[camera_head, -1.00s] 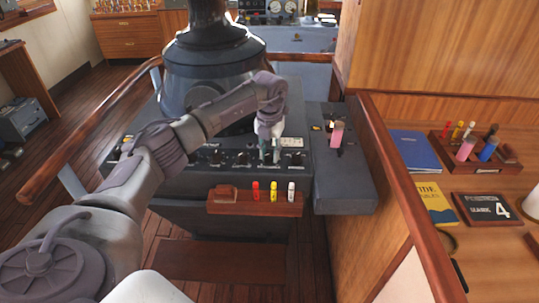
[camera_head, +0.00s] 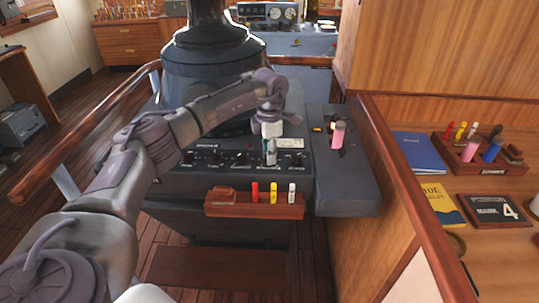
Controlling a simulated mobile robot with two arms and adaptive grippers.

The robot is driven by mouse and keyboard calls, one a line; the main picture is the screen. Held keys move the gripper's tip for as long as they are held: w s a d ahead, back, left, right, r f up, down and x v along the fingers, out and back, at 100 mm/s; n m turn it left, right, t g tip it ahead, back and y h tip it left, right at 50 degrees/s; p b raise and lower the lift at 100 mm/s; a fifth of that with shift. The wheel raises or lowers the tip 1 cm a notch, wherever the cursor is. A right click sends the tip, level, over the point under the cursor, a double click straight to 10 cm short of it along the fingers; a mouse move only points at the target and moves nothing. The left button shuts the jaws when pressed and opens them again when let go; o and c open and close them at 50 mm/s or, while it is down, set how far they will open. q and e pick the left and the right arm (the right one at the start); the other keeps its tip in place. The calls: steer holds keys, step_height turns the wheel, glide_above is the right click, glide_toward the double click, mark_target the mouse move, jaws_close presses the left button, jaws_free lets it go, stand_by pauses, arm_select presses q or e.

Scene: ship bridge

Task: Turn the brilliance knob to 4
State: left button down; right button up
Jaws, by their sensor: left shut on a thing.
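My left gripper (camera_head: 270,160) reaches down onto the row of black knobs on the front panel of the dark console (camera_head: 235,180). It is shut on one knob toward the right of the row, which its fingers mostly hide. The other knobs, such as one further left (camera_head: 216,156), are uncovered. The small labels and pointer marks are too small to read, so I cannot tell the gripped knob's name or setting. My right gripper is not in view.
A wooden rack (camera_head: 225,206) with red, yellow and white markers fronts the console. A pink-handled object (camera_head: 338,134) stands on the side box (camera_head: 345,185). A wooden rail (camera_head: 90,130) runs along the left. The right desk holds a blue book (camera_head: 417,152) and a marker tray (camera_head: 500,168).

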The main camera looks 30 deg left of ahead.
arm_select(q)
steer(key=m+b, duration=0.1)
steer(key=m, duration=0.6)
steer(key=shift+r, duration=0.1)
stand_by(0.5)
steer(key=c, duration=0.8)
jaws_free()
steer(key=shift+c, duration=0.2)
step_height(320, 180, up, 12)
